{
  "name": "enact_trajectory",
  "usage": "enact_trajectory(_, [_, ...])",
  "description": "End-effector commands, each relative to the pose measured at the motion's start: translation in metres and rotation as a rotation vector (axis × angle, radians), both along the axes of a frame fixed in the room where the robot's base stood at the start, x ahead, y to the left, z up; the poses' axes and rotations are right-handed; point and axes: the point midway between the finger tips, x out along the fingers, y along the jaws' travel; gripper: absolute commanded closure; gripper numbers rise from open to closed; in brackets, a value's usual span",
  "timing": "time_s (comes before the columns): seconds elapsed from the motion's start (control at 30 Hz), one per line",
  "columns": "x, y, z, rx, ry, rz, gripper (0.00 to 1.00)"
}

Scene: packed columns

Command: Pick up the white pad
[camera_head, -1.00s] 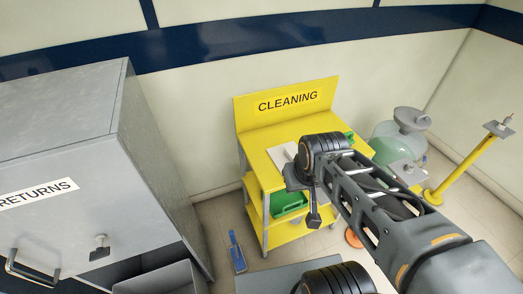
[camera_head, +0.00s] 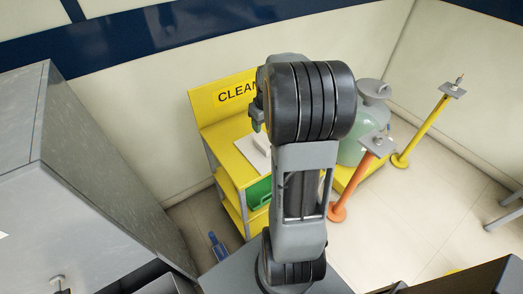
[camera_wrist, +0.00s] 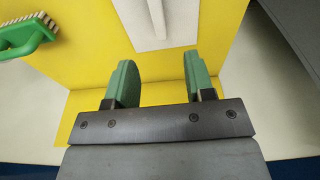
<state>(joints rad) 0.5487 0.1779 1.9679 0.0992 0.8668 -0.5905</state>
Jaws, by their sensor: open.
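The white pad (camera_head: 254,150) lies flat on top of the yellow cleaning cart (camera_head: 222,128), partly hidden by my arm in the head view. In the wrist view the white pad (camera_wrist: 140,20) is at the top centre, cut by the frame edge, with a pale raised strip along it. My gripper (camera_wrist: 159,75) is open and empty, with green fingers apart. The pad is beyond the fingertips, roughly in line with the gap between them. I cannot tell the height of the fingers over the cart. The gripper is mostly hidden behind the arm in the head view.
A green brush (camera_wrist: 24,34) lies on the cart to the left in the wrist view. A green bin (camera_head: 259,193) sits on the cart's lower shelf. A grey cabinet (camera_head: 90,180) stands left. A green tank (camera_head: 360,145), an orange post (camera_head: 352,185) and a yellow post (camera_head: 425,130) stand right.

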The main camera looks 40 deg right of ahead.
Motion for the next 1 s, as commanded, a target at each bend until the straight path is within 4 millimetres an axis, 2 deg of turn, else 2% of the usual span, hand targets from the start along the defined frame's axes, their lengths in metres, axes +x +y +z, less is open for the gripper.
enact_trajectory(0.1, [0.002,-0.003,-0.024,0.004,0.007,-0.001,0.51])
enact_trajectory(0.3, [0.007,-0.004,-0.057,0.004,0.005,-0.004,0.51])
enact_trajectory(0.43, [0.009,-0.004,-0.070,0.003,0.004,-0.004,0.51])
enact_trajectory(0.67, [0.011,-0.004,-0.082,0.003,0.004,-0.005,0.51])
enact_trajectory(1.0, [0.017,-0.006,-0.122,0.002,0.003,-0.005,0.51])
